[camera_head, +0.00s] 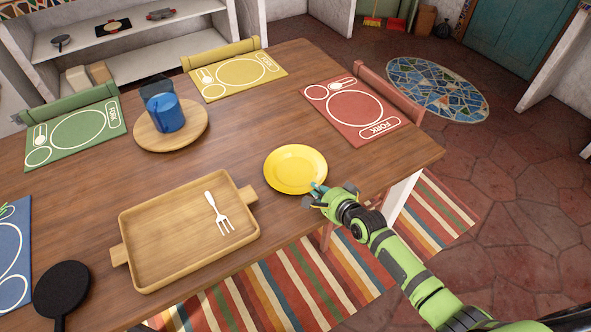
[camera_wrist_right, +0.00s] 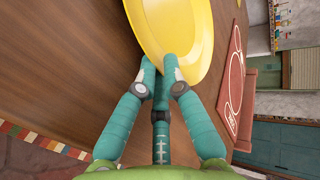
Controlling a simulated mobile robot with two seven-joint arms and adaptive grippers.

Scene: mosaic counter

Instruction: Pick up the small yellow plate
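The small yellow plate (camera_head: 295,168) is near the right front edge of the wooden table, with its face up. In the right wrist view the plate (camera_wrist_right: 185,28) fills the top middle. My right gripper (camera_head: 318,189) reaches in from the lower right to the plate's near rim. I cannot tell whether the plate is clear of the tabletop. My left gripper is not in view.
A wooden tray (camera_head: 165,238) with a white fork (camera_head: 218,212) lies left of the plate. A blue mug (camera_head: 166,112) stands on a round board (camera_head: 150,137). A red placemat (camera_head: 354,108) lies behind the plate; a black paddle-shaped item (camera_head: 62,287) is front left.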

